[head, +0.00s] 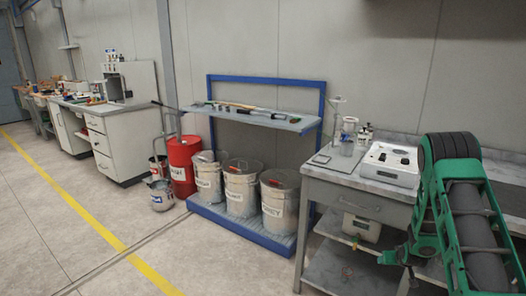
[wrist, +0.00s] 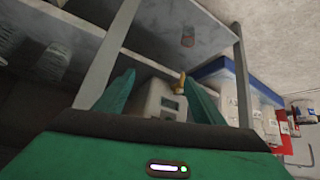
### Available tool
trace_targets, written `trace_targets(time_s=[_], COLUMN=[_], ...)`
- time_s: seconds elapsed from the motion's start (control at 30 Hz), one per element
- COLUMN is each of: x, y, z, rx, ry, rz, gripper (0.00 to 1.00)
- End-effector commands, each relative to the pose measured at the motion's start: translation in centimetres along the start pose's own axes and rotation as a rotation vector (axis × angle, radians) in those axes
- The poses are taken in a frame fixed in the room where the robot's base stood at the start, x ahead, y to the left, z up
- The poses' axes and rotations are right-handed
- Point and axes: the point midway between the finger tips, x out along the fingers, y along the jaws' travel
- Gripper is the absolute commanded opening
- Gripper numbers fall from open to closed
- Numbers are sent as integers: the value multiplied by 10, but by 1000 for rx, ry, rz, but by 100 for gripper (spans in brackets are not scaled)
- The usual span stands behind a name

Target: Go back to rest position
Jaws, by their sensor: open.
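My gripper (head: 395,257) hangs at the right of the head view, in front of the grey workbench and near its lower shelf. My green arm rises behind it past the bench top. In the wrist view, which looks upside down, the two green fingers are spread apart with my gripper (wrist: 160,76) open. A white container (wrist: 160,102) with a yellow tap shows between and beyond the fingers. The same white container (head: 361,228) stands under the bench top in the head view. Nothing appears held.
The grey workbench (head: 345,184) carries a white device (head: 390,164) and glassware close to my arm. Left of it, a blue-framed rack (head: 265,237) holds labelled buckets, with a red drum (head: 183,165) beside it. Floor (head: 60,220) at the left is clear.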

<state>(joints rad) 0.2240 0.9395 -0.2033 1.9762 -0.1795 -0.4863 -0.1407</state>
Motion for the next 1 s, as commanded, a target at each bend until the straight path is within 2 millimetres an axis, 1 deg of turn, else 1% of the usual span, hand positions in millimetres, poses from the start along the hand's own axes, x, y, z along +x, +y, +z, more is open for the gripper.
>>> trace_targets(time_s=[0.03, 0.17, 0.2, 0.27, 0.3, 0.37, 0.43, 0.57, 0.6, 0.77, 0.8, 0.87, 0.9, 0.97, 1.0], x=[-19, -65, -79, -102, -117, -140, -168, -220, -236, -300, -316, -340, -355, -379, -394], y=[4, 13, 15, 19, 21, 24, 28, 32, 34, 36, 36, 37, 36, 36, 35], z=[-12, -26, -29, -33, -34, -36, -37, -33, -31, -17, -12, -4, 2, 11, 19], rx=[4, 20, 26, 35, 41, 52, 65, 94, 103, 141, 152, 169, 180, 196, 208], ry=[-14, -72, -90, -117, -135, -162, -193, -252, -269, -341, -360, -386, -405, -431, -450], rz=[7, 22, 26, 32, 37, 42, 50, 60, 64, 72, 73, 76, 76, 76, 77], gripper=[63, 63, 63, 63, 63, 63, 63, 63, 63, 63, 63, 63, 63, 63, 63])
